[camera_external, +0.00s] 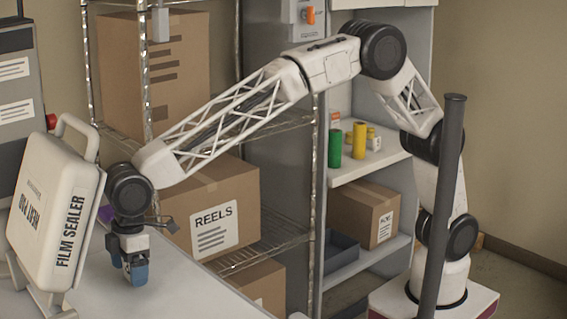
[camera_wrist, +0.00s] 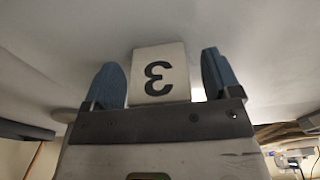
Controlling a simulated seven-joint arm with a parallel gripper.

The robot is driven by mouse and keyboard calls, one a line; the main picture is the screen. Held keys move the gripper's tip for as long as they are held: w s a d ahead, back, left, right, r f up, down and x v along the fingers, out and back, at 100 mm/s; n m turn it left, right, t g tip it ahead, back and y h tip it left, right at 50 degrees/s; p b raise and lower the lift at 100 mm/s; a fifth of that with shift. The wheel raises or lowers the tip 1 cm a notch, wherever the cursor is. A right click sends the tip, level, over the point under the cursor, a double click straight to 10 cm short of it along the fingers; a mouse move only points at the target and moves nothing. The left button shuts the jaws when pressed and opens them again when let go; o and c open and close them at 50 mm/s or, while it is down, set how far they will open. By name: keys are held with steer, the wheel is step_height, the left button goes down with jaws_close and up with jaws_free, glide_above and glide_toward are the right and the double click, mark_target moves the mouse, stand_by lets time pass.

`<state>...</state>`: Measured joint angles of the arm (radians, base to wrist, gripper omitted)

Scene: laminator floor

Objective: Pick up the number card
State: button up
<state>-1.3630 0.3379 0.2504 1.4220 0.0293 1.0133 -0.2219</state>
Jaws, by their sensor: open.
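The number card (camera_wrist: 178,60) shows in the wrist view as a pale, squarish card with a dark 3, seen upside down. It lies in the picture between the two blue fingers of my gripper (camera_wrist: 161,72), with a gap on each side. My gripper is open. In the external view my gripper (camera_external: 136,270) points down, low over the white worktop (camera_external: 205,297), right of the film sealer (camera_external: 50,215). I cannot make out the card in the external view. Whether the card touches the palm I cannot tell.
The film sealer stands close left of my gripper. A purple thing (camera_external: 106,214) shows partly behind it. A wire rack with cardboard boxes (camera_external: 212,205) stands behind the worktop. A dark pole (camera_external: 443,210) stands at the right. The worktop right of my gripper is clear.

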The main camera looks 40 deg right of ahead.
stand_by(0.3)
steer(key=c, duration=1.1)
steer(key=shift+r, duration=0.15)
steer(key=shift+r, duration=4.9)
